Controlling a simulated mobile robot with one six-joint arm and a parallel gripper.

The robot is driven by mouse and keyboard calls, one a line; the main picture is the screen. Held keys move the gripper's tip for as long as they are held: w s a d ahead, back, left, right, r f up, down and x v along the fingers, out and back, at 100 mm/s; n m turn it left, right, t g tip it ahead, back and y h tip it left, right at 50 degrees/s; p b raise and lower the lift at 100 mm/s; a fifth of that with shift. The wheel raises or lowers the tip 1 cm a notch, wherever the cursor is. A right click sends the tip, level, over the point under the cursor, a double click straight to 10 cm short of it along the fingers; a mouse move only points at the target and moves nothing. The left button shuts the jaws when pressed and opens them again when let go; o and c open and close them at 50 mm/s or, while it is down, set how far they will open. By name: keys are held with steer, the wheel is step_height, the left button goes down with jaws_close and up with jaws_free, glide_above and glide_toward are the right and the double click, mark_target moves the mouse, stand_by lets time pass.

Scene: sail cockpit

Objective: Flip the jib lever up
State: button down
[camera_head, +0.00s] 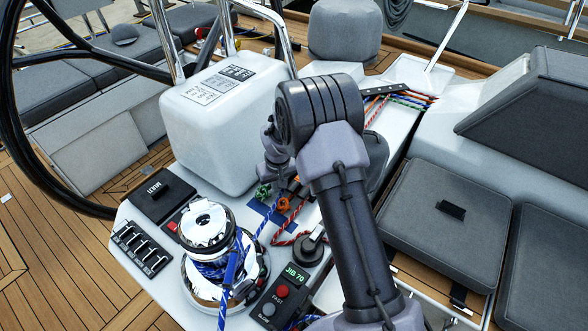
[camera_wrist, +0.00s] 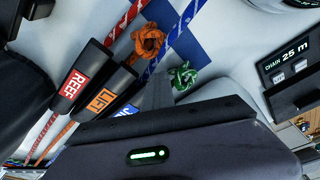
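The jib lever is mostly hidden. In the wrist view only a bit of its blue label (camera_wrist: 127,110) shows, right of the black lever with an orange LIFT label (camera_wrist: 107,98) and the one with a red REEF label (camera_wrist: 73,84). My gripper (camera_wrist: 160,135) fills the bottom of the wrist view as a dark body with a green light and covers the rest of the jib lever. Its fingertips do not show clearly, nor whether they touch the lever.
Blue-white rope (camera_wrist: 177,40), an orange knot (camera_wrist: 148,41) and a green knot (camera_wrist: 182,75) lie close by. Grey cushions (camera_head: 445,212) lie right.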

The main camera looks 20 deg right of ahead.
steer(key=shift+w+d+r+p, duration=0.1)
steer(key=shift+r+p, duration=0.15)
steer(key=shift+r, duration=0.25)
steer(key=shift+w+d+r+p, duration=0.1)
steer(key=shift+r+p, duration=0.1)
steer(key=shift+r, duration=0.3)
steer(key=shift+w+d+r+p, duration=0.1)
steer(key=shift+d+r+p, duration=0.15)
steer(key=shift+r, duration=0.25)
steer(key=shift+w+d+r+p, duration=0.1)
steer(key=shift+r+p, duration=0.2)
steer(key=shift+r, duration=0.2)
steer(key=shift+w+d+r+p, duration=0.1)
steer(key=shift+d+r+p, duration=0.15)
steer(key=shift+r, duration=0.25)
steer(key=shift+w+d+r+p, duration=0.1)
steer(key=shift+r+p, duration=0.25)
steer(key=shift+r, duration=0.1)
steer(key=shift+f, duration=0.1)
